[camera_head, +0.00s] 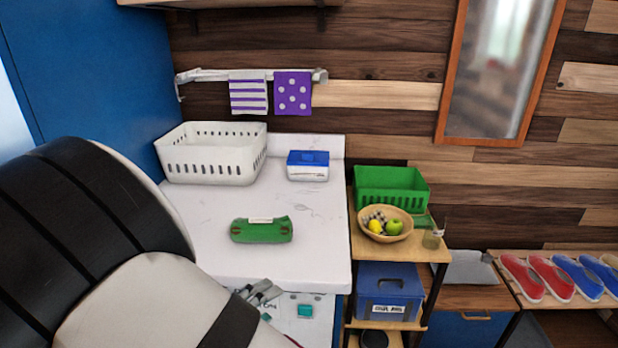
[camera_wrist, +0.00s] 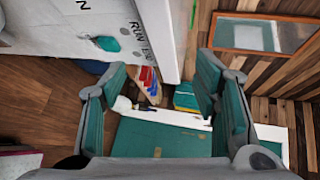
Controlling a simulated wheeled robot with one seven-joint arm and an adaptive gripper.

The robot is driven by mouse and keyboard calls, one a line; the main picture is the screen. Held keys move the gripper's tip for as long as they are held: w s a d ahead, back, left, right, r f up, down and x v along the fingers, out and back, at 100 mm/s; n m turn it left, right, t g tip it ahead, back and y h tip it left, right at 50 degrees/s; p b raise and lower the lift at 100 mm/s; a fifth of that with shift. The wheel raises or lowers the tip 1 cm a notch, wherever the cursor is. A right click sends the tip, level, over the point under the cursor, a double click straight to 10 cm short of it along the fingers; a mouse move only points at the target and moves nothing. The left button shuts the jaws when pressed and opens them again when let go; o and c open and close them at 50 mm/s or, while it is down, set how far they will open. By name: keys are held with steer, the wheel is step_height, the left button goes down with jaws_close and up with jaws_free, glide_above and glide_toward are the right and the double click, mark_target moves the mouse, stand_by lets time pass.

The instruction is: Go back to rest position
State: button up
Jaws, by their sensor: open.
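My gripper shows in the wrist view (camera_wrist: 163,88) with its two teal-padded fingers spread wide and nothing between them. In the head view, my gripper's grey finger parts (camera_head: 262,292) show at the front edge of the white counter (camera_head: 320,240), low in the picture. My dark, bulky arm fills the lower left and hides part of the counter's left side. The gripper appears apart from the objects on the counter.
A green case (camera_head: 262,231) lies on the counter, with a white basket (camera_head: 212,165) and a blue-lidded box (camera_head: 308,173) behind. To the right, a wooden shelf holds a fruit bowl (camera_head: 371,232) and green crate (camera_head: 391,186). Shoes (camera_head: 538,279) stand on a bench further right.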

steer(key=s+d+r+m+g+y, duration=0.1)
steer(key=s+d+r+m+g, duration=0.1)
steer(key=d+r+m+g, duration=0.65)
steer(key=s+d+r+m+g+y, duration=0.15)
steer(key=d+r+m, duration=0.35)
steer(key=d+m, duration=0.75)
steer(key=s+d+r+m+t+y+p, duration=0.1)
steer(key=s+d+r+m+y, duration=0.2)
steer(key=s+m, duration=0.5)
steer(key=s+d+r+m+t+y+p, duration=0.1)
steer(key=s+d+r+m+y, duration=0.3)
steer(key=m, duration=1.2)
steer(key=shift+s+d+r+m+t, duration=0.15)
steer(key=shift+s+r+m+t, duration=0.25)
steer(key=shift+s+r, duration=1.1)
steer(key=shift+s+f, duration=0.4)
steer(key=shift+f, duration=0.05)
